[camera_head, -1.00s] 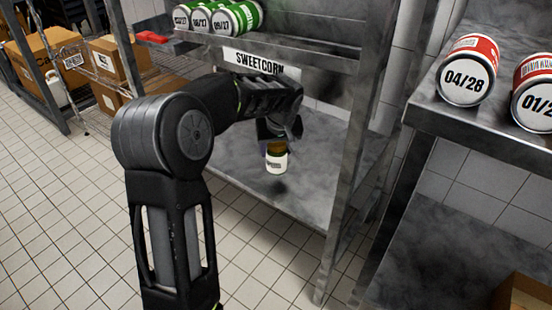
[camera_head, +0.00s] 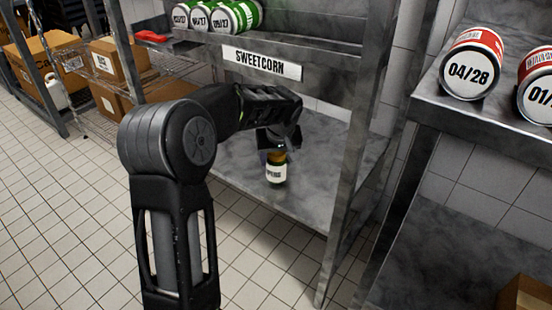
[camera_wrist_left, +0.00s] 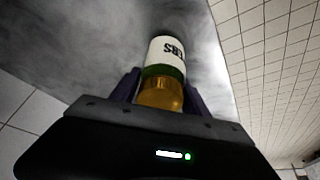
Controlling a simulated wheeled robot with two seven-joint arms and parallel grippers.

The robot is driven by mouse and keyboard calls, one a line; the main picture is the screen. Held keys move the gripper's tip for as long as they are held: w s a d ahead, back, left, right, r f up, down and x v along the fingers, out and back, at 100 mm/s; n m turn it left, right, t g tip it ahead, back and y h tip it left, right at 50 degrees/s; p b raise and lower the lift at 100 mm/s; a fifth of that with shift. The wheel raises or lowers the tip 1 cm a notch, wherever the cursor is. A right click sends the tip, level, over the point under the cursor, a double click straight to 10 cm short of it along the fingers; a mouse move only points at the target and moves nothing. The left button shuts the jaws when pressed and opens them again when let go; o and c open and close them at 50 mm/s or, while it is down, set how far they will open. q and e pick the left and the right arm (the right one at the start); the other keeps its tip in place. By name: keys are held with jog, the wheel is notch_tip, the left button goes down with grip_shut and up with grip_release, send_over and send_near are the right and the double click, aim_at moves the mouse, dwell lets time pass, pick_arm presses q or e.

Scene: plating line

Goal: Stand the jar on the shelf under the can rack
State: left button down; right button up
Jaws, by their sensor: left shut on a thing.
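The jar (camera_head: 276,171) has a white label with dark letters and an amber lid end. My left gripper (camera_head: 272,152) is shut on it from above and holds it upright, low over the grey metal shelf (camera_head: 310,190) under the can rack (camera_head: 330,60). I cannot tell whether its base touches the shelf. In the left wrist view the jar (camera_wrist_left: 164,70) sits between the fingers, its label pointing away from the gripper and a green band showing. My right gripper is not in view.
Green cans (camera_head: 222,17) lie on the rack above the SWEETCORN sign (camera_head: 261,63). A rack post (camera_head: 346,170) stands right of the arm. Red-ended cans (camera_head: 472,66) lie on a counter at right. Cardboard boxes (camera_head: 118,58) fill shelving at left. The shelf around the jar is bare.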

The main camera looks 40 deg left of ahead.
pick_arm(q)
jog(key=shift+f, duration=0.2)
jog(key=c, duration=0.6)
grip_release()
jog(key=shift+r, duration=0.1)
jog(key=shift+o, duration=0.2)
jog(key=shift+r, duration=0.45)
jog(key=p+v, duration=0.4)
jog(key=v, duration=0.7)
jog(key=shift+r+p, duration=0.2)
jog(key=shift+p, duration=0.15)
jog(key=shift+s, duration=0.1)
